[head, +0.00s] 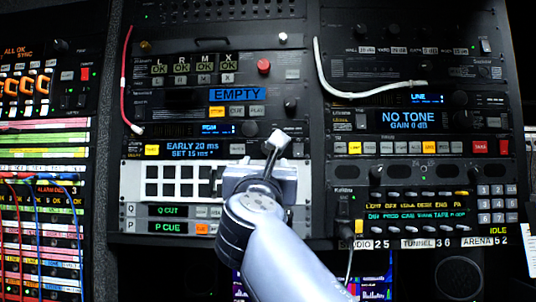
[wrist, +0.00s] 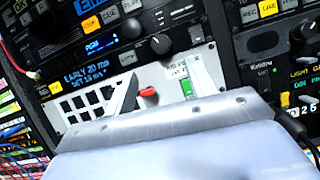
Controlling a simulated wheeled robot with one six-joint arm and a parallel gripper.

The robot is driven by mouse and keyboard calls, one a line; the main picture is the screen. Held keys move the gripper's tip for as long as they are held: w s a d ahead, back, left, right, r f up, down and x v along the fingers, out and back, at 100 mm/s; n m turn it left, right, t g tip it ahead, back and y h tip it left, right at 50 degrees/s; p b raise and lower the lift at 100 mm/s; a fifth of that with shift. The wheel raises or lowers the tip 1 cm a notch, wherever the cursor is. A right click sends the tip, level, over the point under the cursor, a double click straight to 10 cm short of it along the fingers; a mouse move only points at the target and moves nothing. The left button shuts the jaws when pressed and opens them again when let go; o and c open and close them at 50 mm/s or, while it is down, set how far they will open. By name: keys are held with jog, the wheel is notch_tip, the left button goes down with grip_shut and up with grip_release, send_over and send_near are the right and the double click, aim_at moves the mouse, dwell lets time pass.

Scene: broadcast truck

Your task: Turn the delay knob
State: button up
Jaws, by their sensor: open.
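The delay unit's display (head: 193,150) reads "EARLY 20 ms, SET 15 ms"; it also shows in the wrist view (wrist: 85,75). In the wrist view a dark round knob (wrist: 160,43) sits on the same row, right of the display and a pale button. In the head view my gripper (head: 276,143) covers that place. My gripper is open and empty in the wrist view (wrist: 163,68). The knob lies just past the fingertips, roughly in line with the gap between them; it appears clear of both fingers, though contact is hard to judge.
Below the unit is a white panel (head: 133,182) with dark square keys. A red toggle or cap (wrist: 148,96) and a green piece (wrist: 187,88) show between the fingers. Another knob (wrist: 131,28) is above left. A red cable (head: 125,80) and a white cable (head: 330,85) hang on the racks.

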jog(key=p+x, duration=0.5)
jog(key=x, duration=0.5)
jog(key=shift+w, duration=0.15)
jog(key=shift+r, duration=0.1)
jog(key=shift+c, duration=0.3)
jog(key=c, duration=0.9)
